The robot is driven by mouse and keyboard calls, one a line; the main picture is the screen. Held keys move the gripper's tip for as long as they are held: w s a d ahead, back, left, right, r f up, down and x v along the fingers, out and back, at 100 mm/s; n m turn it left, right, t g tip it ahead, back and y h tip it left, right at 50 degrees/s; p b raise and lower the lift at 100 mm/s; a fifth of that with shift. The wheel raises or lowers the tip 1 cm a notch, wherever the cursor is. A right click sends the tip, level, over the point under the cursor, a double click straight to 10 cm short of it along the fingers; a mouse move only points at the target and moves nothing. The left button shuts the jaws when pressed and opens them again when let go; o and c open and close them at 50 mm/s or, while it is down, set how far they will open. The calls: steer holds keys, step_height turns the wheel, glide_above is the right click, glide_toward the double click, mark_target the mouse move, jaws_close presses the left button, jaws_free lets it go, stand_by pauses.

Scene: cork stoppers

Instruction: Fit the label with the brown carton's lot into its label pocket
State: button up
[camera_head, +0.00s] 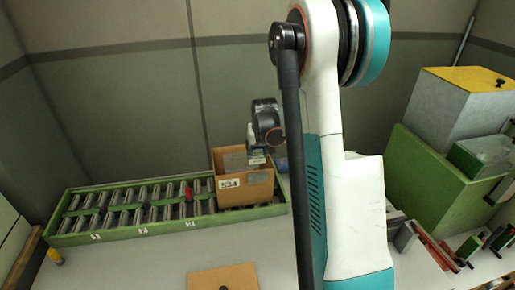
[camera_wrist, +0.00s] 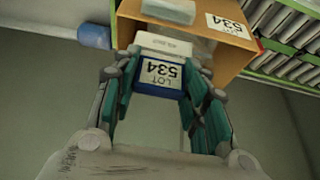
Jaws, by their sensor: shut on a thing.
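The brown carton (camera_head: 251,195) stands on the right end of the roller track, its flaps or walls upright. Its printed label reads 534 (camera_head: 229,184), and in the wrist view LOT 534 shows on the carton (camera_wrist: 228,62). My gripper (camera_wrist: 163,70) is shut on a small white and blue label piece (camera_wrist: 160,76) reading LOT 534, upside down in the wrist view. A white block (camera_wrist: 165,45) lies just beyond it, by the carton's face. I cannot tell whether they touch. In the head view my gripper (camera_head: 258,152) is at the carton, its fingertips partly hidden. The label pocket is not clearly made out.
A green-framed roller track (camera_head: 140,232) runs left, with a red piece (camera_head: 188,191) on it. A brown board (camera_head: 205,280) lies on the front of the table. Green and grey boxes (camera_head: 440,185) stand at right. A blue cylinder (camera_wrist: 94,36) is beside the carton.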

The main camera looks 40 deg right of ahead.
mark_target(257, 160)
steer(key=shift+f+b, duration=0.95)
steer(key=shift+f, duration=1.45)
steer(key=shift+f+b, duration=2.6)
steer(key=shift+b, duration=0.05)
stand_by(1.7)
steer(key=shift+s+a+f, duration=0.15)
steer(key=shift+s+f, duration=0.1)
stand_by(0.4)
steer(key=o, duration=0.7)
steer(key=shift+b, duration=0.3)
steer(key=shift+o, duration=1.3)
steer(key=shift+w+f, duration=0.15)
steer(key=shift+w, duration=0.1)
steer(key=shift+s, duration=0.1)
